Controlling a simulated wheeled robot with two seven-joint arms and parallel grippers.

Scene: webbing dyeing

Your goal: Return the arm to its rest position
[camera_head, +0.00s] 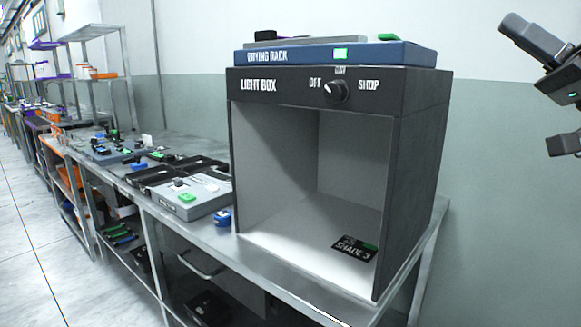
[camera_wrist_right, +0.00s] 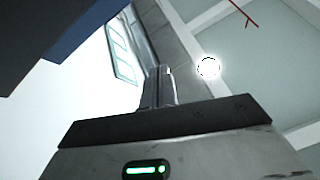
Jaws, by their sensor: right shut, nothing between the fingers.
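My right gripper (camera_head: 516,26) is at the upper right in the head view, raised in front of the wall and right of the light box. Its fingers also show in the wrist view (camera_wrist_right: 158,86), pointing up, pressed together with nothing between them. Part of the right arm is cut off by the picture's right edge. My left gripper does not show.
The light box (camera_head: 416,130) stands on a metal bench (camera_head: 215,232), with a shade card (camera_head: 355,248) inside. A blue drying rack (camera_head: 300,56) lies on top. A grey device (camera_head: 185,207) and trays line the bench leftward. Space around the gripper looks clear.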

